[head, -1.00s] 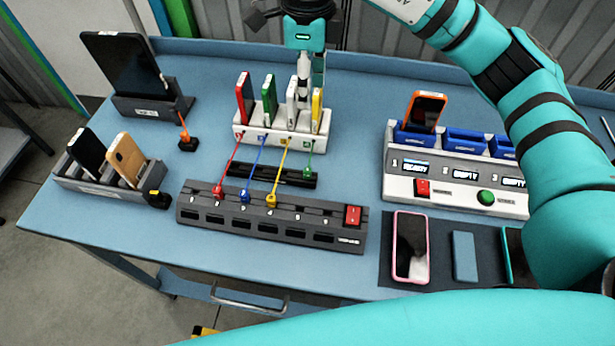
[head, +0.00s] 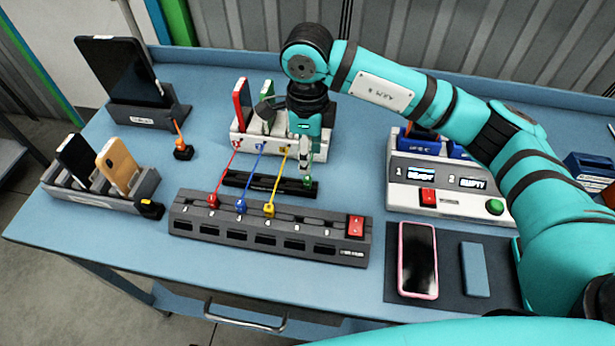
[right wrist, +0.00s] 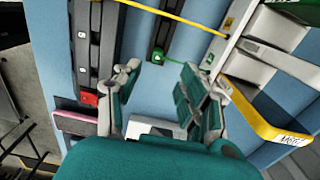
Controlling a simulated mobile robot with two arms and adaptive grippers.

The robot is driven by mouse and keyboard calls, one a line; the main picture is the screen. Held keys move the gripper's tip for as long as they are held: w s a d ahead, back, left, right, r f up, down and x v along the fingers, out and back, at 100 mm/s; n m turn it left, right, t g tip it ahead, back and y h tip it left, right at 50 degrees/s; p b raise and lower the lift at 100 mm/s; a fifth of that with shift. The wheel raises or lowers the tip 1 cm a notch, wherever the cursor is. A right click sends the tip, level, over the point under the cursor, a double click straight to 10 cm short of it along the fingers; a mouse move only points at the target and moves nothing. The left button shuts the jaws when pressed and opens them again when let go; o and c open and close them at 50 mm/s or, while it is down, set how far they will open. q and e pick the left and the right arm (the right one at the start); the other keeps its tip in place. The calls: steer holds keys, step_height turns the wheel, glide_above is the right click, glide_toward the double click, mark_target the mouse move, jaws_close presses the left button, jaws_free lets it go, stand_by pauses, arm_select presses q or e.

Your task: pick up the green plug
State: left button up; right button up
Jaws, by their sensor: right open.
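The green plug (head: 308,182) sits at the right end of a black strip (head: 262,184) on the blue table. In the right wrist view the green plug (right wrist: 158,54) shows just beyond the fingertips, with a green cable running right to the white stand. My right gripper (head: 306,158) hangs pointing down just above the plug. In its wrist view the right gripper (right wrist: 160,74) is open, its fingers apart on either side of the plug's line, nothing between them. My left gripper is in no view.
Close behind stands the white stand (head: 322,150) with upright coloured devices, partly hidden by my arm. In front lies a grey socket bar (head: 285,243) with red, blue and yellow plugs in it. A station (head: 440,190) with buttons stands to the right.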

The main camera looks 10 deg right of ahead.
mark_target(308, 178)
step_height(308, 178, down, 3)
steer(key=shift+r, duration=0.15)
steer(key=shift+f+p, duration=0.25)
steer(key=shift+p, duration=0.25)
steer(key=f+p, duration=0.2)
steer(key=f, duration=0.1)
steer(key=shift+s+f, duration=0.2)
steer(key=shift+f, duration=0.65)
jaws_close()
